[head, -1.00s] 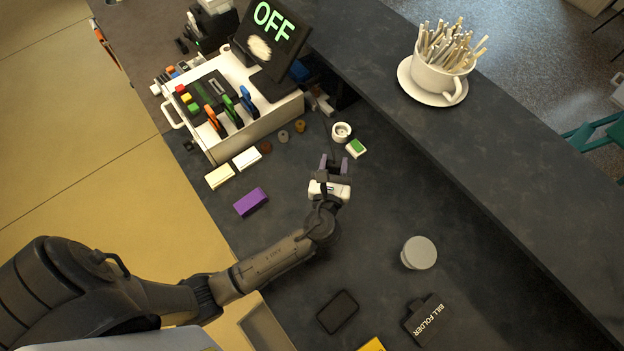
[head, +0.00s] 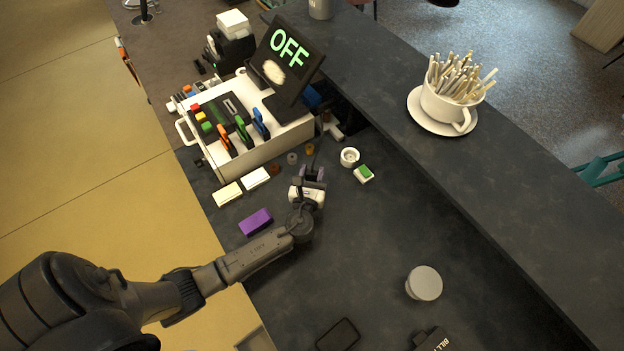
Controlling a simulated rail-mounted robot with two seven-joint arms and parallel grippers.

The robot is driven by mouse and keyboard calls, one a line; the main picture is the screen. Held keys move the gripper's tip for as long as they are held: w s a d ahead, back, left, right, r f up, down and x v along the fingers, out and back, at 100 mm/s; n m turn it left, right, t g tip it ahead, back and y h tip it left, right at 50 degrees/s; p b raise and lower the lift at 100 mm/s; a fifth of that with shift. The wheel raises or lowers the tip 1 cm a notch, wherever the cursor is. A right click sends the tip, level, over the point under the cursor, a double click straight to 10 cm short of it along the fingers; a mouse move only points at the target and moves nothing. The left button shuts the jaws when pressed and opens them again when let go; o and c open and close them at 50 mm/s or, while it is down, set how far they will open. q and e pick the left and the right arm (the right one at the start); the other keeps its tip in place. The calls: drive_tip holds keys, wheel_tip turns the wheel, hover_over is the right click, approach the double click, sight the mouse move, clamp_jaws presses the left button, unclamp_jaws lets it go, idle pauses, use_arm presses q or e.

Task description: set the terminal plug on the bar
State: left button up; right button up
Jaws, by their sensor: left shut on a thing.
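My left gripper (head: 313,174) is low over the dark counter (head: 350,245), just in front of the white till. Its purple-tipped fingers are shut on a small dark thing, seemingly the terminal plug, mostly hidden by the fingers. A thin dark strand, perhaps its cord, rises from there toward the till. I cannot tell whether the held thing touches the counter. The raised bar ledge (head: 545,195) runs along the right side. The terminal (head: 288,58) shows a green "OFF" on its tilted screen. My right gripper is out of view.
The white till (head: 262,150) holds colored clips. Two pale blocks (head: 228,194), a purple block (head: 256,222), a white round pot (head: 349,157) and a green-topped box (head: 364,173) lie near the gripper. A grey round lid (head: 424,283) is lower right. A cup of sticks (head: 452,95) stands on the ledge.

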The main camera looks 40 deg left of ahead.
sight(312, 180)
use_arm(q)
drive_tip(key=shift+f, duration=1.9)
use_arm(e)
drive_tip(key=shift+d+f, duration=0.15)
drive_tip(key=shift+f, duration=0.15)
use_arm(q)
drive_tip(key=shift+b, duration=0.3)
drive_tip(key=shift+f, duration=0.2)
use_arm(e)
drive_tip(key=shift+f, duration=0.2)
use_arm(q)
drive_tip(key=o, duration=0.9)
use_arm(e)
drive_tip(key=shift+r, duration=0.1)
use_arm(q)
drive_tip(key=shift+r, duration=0.1)
